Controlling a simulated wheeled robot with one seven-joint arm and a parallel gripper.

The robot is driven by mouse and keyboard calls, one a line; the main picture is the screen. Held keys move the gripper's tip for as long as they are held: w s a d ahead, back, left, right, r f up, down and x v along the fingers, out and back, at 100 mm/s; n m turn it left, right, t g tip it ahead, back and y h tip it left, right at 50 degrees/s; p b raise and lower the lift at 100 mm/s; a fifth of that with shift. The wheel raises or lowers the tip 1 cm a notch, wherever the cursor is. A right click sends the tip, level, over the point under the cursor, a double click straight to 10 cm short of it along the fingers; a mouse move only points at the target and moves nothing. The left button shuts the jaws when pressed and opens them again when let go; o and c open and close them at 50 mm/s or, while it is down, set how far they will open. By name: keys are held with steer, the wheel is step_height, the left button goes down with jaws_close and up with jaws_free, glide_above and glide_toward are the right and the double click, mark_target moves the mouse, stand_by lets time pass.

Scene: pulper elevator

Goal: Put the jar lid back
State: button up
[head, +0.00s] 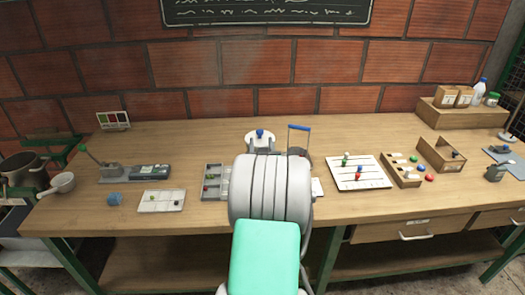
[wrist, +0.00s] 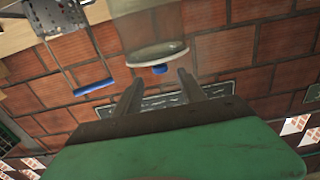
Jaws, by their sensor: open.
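The jar lid (wrist: 150,54) is a pale round disc with a blue knob (wrist: 159,69). The wrist view looks upside down, and a clear, faint jar (wrist: 150,22) shows on the side of the lid away from the knob. The lid appears to be at the jar's mouth; I cannot tell whether it is fully seated. My gripper (wrist: 160,82) is open and empty, its fingertips just short of the knob, which lies between their lines. In the head view the lid (head: 260,143) shows behind my arm, which hides the jar's lower part and my gripper.
A container with a blue handle (head: 299,128) stands right beside the lid; its perforated side (wrist: 58,18) shows in the wrist view. A grey compartment tray (head: 211,181) lies left of my arm, a white peg board (head: 357,173) right. The bench (head: 200,135) is clear toward the back left.

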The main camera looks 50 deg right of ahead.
steer(key=w+a+f+n+g+y, duration=0.15)
steer(key=a+y, duration=0.25)
steer(key=a, duration=0.7)
steer(key=w+a+f+n+y, duration=0.1)
steer(key=w+a+n+y, duration=0.2)
steer(key=a, duration=0.9)
steer(key=w+a+f+n+g+y, duration=0.1)
steer(key=w+a+f+n+y, duration=0.2)
steer(key=a, duration=0.8)
steer(key=s+a+n+g+y, duration=0.35)
steer(key=s+a+g, duration=0.35)
steer(key=s+a, duration=1)
steer(key=shift+m+t, duration=0.25)
steer(key=shift+m, duration=0.25)
steer(key=p+v, duration=0.2)
steer(key=v, duration=0.1)
steer(key=p+v, duration=0.1)
steer(key=p, duration=0.1)
steer(key=shift+w+d+r, duration=0.2)
steer(key=shift+d+r, duration=0.15)
